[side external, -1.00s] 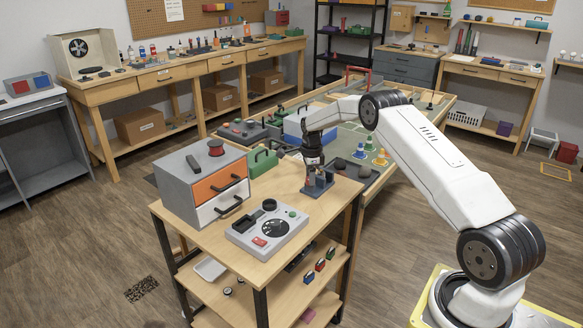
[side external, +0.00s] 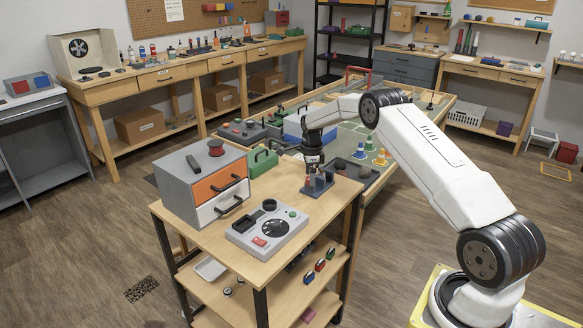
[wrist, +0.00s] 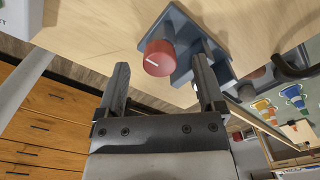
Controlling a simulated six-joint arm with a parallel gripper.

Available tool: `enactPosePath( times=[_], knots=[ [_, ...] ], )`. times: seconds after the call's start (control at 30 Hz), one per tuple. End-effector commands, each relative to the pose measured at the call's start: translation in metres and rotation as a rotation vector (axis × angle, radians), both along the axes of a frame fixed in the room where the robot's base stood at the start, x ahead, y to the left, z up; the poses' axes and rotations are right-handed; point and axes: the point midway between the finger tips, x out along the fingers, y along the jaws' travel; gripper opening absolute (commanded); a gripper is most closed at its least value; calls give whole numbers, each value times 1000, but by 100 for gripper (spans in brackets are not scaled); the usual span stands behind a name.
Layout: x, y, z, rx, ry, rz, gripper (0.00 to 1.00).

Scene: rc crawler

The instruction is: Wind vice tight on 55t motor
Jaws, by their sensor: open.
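The small blue-grey vice (side external: 319,186) stands on the wooden cart top near its far right corner. Its round red knob (wrist: 158,58) with a white mark faces my wrist camera, and the vice body (wrist: 213,62) shows behind it. My gripper (wrist: 160,66) is open, with one finger on each side of the knob in the picture. I see no finger pressed on the knob, and cannot tell how deep it sits between them. In the side view my gripper (side external: 313,166) is just above the vice. The 55t motor cannot be made out clearly.
A grey device with a black dial (side external: 268,229) and a drawer box (side external: 178,182) with an orange front stand on the cart. A green case (side external: 262,160) is behind them. The cart top (side external: 330,215) is bare in front of the vice.

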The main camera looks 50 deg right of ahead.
Motion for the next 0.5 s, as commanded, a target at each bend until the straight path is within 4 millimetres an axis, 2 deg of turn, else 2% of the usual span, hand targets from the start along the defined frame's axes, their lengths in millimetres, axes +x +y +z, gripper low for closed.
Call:
enactPosePath(
  times=[0.5],
  knots=[
    [0, 0, 30, 0, 0, 0, 88]
  ],
)
